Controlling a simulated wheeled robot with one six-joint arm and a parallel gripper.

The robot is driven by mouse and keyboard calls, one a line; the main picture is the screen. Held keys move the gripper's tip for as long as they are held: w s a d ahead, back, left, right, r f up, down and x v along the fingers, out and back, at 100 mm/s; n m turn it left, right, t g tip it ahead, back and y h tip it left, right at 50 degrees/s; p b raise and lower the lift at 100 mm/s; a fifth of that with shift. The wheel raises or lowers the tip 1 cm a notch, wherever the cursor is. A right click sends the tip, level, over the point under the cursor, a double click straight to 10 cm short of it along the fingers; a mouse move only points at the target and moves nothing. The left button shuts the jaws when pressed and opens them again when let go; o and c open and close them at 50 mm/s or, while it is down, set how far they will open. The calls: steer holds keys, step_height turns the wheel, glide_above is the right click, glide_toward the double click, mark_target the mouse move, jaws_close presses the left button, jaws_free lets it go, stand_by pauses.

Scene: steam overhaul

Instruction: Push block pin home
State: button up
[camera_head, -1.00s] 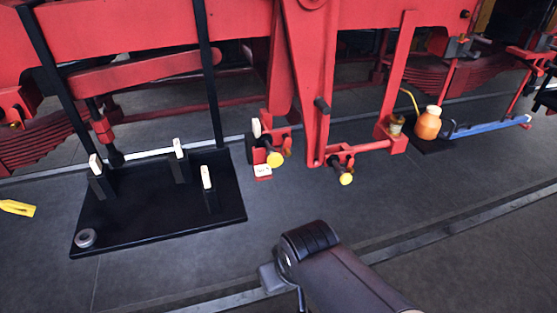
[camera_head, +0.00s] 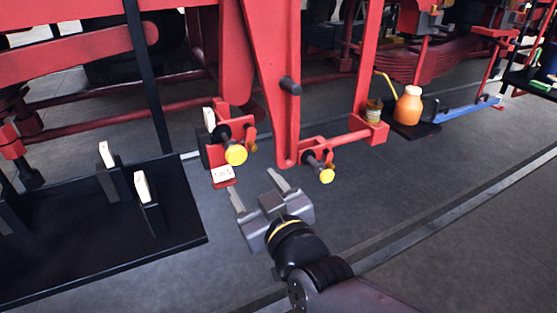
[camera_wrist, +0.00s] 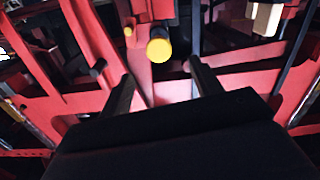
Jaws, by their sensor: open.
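Two dark pins with yellow ends stick out of red brackets on the red frame. The left yellow-ended pin (camera_head: 236,154) sits above a small red-and-white tag (camera_head: 222,175). The right yellow-ended pin (camera_head: 326,175) is lower, beside the hanging red lever. I cannot tell which is the block pin. My gripper (camera_head: 252,182) is open and empty, below and between the two pins, apart from both. In the wrist view, one large yellow pin end (camera_wrist: 159,50) appears just beyond and between my open fingertips (camera_wrist: 160,69), with a smaller yellow piece up to its left.
A black tray (camera_head: 180,225) with upright white-topped holders lies at the left. An orange bottle (camera_head: 408,106) stands on a dark mat at the right, near a blue bar (camera_head: 470,112). The red lever (camera_head: 280,90) hangs between the pins. The floor in front is clear.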

mark_target(238, 157)
steer(key=x, duration=1)
steer(key=shift+w+a+r, duration=0.1)
steer(key=shift+w+r, duration=0.15)
steer(key=shift+w, duration=0.15)
